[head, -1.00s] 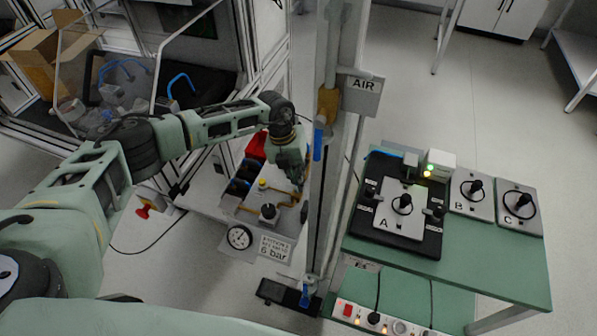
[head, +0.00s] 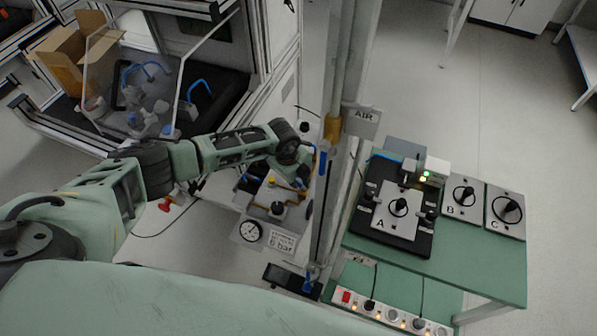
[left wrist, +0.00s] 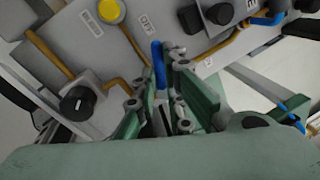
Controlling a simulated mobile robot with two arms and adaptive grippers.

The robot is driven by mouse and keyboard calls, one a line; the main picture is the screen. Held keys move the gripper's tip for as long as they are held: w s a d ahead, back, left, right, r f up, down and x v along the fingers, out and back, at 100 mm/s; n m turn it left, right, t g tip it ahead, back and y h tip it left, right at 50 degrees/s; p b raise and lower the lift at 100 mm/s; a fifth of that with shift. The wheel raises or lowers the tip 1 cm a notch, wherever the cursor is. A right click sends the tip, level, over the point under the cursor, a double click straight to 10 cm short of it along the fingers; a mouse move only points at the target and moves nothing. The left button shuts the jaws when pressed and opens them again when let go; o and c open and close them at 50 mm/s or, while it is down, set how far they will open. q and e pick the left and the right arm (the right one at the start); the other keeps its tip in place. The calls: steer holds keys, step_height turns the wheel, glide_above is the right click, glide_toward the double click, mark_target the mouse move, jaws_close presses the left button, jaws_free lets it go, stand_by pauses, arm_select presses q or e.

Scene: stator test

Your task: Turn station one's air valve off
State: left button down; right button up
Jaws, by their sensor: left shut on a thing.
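In the left wrist view my left gripper (left wrist: 165,105) is shut on a blue lever (left wrist: 158,62) at the edge of a grey panel (left wrist: 130,60). The lever's lower end is hidden between the fingers. In the head view my left gripper (head: 297,178) is at the right side of this panel, beside the upright post, and hides the lever. The panel carries a yellow button (left wrist: 110,11), a black knob (left wrist: 77,103) and brass-coloured pipes. A round gauge (head: 251,231) and a "6 bar" plate (head: 283,242) are at its front. My right gripper is not in view.
The post (head: 334,130) bears an AIR sign (head: 361,121) and another blue handle (head: 322,158), close to my left gripper. A green bench (head: 480,262) at right holds fixture A (head: 396,218), plates B and C, and a small lamp box. A power strip (head: 390,315) lies below.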

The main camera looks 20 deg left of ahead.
arm_select(q)
steer(key=shift+s+a+n+p, duration=0.25)
steer(key=shift+s+n+p, duration=0.2)
steer(key=shift+n+p, duration=0.6)
steer(key=shift+s+f+n+y+p, duration=0.1)
steer(key=shift+s+n+y+p, duration=0.1)
steer(key=shift+n, duration=0.4)
steer(key=shift+s+n+y+p, duration=0.1)
steer(key=shift+n+y+p, duration=0.1)
steer(key=shift+n, duration=0.35)
steer(key=shift+d+f, duration=0.1)
steer(key=c, duration=1.9)
jaws_free()
steer(key=shift+s, duration=0.1)
